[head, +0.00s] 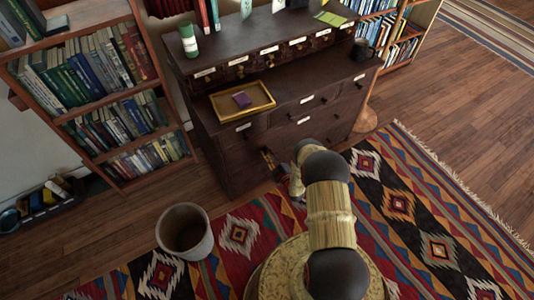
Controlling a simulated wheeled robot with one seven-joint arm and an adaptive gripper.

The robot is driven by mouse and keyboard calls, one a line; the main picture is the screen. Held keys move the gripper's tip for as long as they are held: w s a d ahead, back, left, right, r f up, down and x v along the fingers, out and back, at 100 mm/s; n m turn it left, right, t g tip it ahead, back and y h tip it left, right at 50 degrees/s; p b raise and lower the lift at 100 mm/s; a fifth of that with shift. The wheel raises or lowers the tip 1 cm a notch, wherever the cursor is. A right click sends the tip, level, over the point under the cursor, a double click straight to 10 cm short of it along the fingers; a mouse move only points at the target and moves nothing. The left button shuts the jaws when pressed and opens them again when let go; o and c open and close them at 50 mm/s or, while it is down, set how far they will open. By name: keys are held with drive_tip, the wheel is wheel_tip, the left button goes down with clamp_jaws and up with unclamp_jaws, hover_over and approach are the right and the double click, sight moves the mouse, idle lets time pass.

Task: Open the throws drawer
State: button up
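A dark wooden chest of drawers (238,158) stands at the back of the rug. It has a row of small labelled drawers (270,58) on top and wider drawers (306,98) with pale labels below. The labels are too small to read, so I cannot tell which drawer is the throws drawer. The wider drawers that show clearly look shut. My arm reaches from the bottom of the view to the chest's lower front. My gripper (270,160) is close to that front, small and partly hidden by my wrist. Whether it touches a drawer is unclear.
A green-and-white bottle (188,42) stands on top. A bin (184,231) is at left on the patterned rug (432,215). Bookshelves (60,48) flank the chest. Floor at right is clear.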

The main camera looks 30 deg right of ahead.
clamp_jaws()
idle(0.4)
drive_tip(key=shift+s, duration=0.1)
